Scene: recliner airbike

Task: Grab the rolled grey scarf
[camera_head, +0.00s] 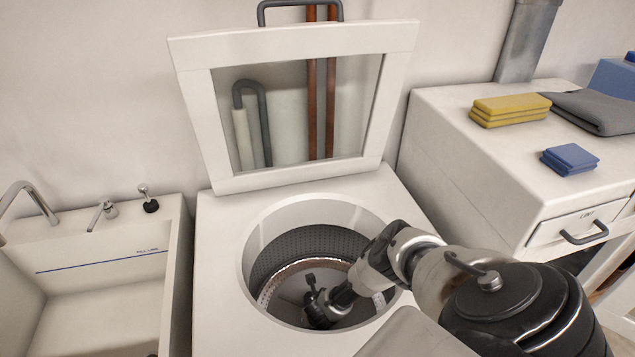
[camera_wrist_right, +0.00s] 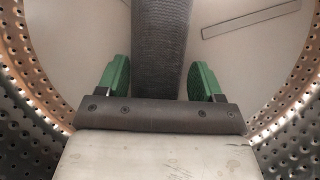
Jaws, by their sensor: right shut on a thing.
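The rolled grey scarf (camera_wrist_right: 161,50) stands out as a dark ribbed roll between the green finger pads of my right gripper (camera_wrist_right: 160,80) in the right wrist view. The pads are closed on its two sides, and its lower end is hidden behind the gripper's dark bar. In the head view my right arm reaches down into the open drum of the white top-loading washer (camera_head: 225,290), with the right gripper (camera_head: 320,308) low inside. I cannot make out the scarf clearly there. My left gripper is not in view.
The perforated drum wall (camera_wrist_right: 35,90) surrounds the gripper. The washer's lid (camera_head: 195,110) stands open behind. A sink (camera_head: 100,245) is at left. A white cabinet (camera_head: 450,150) at right carries yellow cloths (camera_head: 510,108), blue cloths (camera_head: 569,158) and a grey folded cloth (camera_head: 600,110).

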